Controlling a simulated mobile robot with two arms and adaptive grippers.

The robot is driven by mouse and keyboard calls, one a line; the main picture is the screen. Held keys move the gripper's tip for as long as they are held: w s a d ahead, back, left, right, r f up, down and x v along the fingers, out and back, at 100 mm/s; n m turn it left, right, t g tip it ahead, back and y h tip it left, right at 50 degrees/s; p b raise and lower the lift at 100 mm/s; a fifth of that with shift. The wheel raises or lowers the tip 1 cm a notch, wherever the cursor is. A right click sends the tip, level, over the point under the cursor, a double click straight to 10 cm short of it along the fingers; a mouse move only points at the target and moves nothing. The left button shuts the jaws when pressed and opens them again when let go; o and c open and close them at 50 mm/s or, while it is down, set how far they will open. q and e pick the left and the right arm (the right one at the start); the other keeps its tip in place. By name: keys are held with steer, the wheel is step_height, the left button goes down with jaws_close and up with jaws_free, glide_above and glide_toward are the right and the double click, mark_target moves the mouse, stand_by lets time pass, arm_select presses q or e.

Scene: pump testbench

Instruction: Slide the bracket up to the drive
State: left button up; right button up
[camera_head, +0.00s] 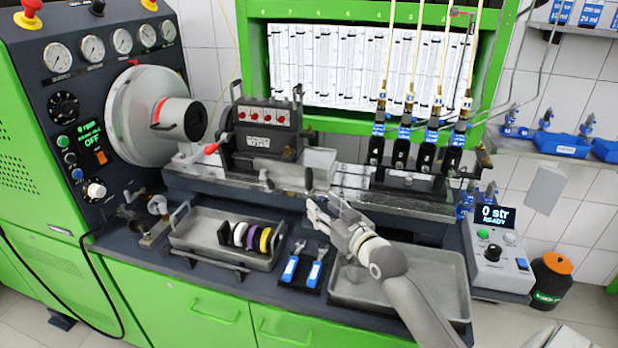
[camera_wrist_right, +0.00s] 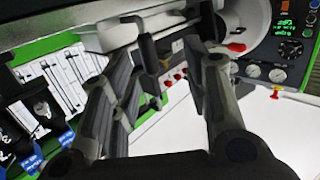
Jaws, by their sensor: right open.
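The bracket (camera_head: 266,162) is a dark and grey block with a row of red knobs, seated on the bench rail. It also shows in the right wrist view, partly hidden by my fingers. The drive (camera_head: 150,112) is a large grey disc with a dark coupling, left of the bracket. A gap separates the coupling from the bracket. My right gripper (camera_head: 322,208) is open and empty in front of the rail, right of and below the bracket. In the right wrist view its two fingers (camera_wrist_right: 165,62) stand apart. My left gripper is not in view.
A tray with coloured rings (camera_head: 186,236) stands front left. Two blue-handled tools (camera_head: 303,265) lie beside it. An empty tray (camera_head: 448,284) lies under my right arm. Upright injectors (camera_head: 405,135) stand at the rail's right. A red-tipped lever (camera_head: 210,149) sticks out left of the bracket.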

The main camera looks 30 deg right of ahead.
mark_target(311, 178)
steer(key=shift+m+t, duration=0.3)
steer(key=shift+t, duration=0.1)
steer(key=w+d, duration=0.1)
steer(key=w, duration=0.2)
steer(key=w+r+p, duration=0.1)
steer(key=w, duration=0.2)
steer(key=w+d+r, duration=0.1)
steer(key=w, duration=0.2)
steer(key=shift+w+d+r, duration=0.1)
steer(key=shift+d, duration=0.25)
steer(key=shift+w+d+h, duration=0.1)
steer(key=shift+w+h, duration=0.2)
steer(key=shift+w, duration=0.75)
jaws_close()
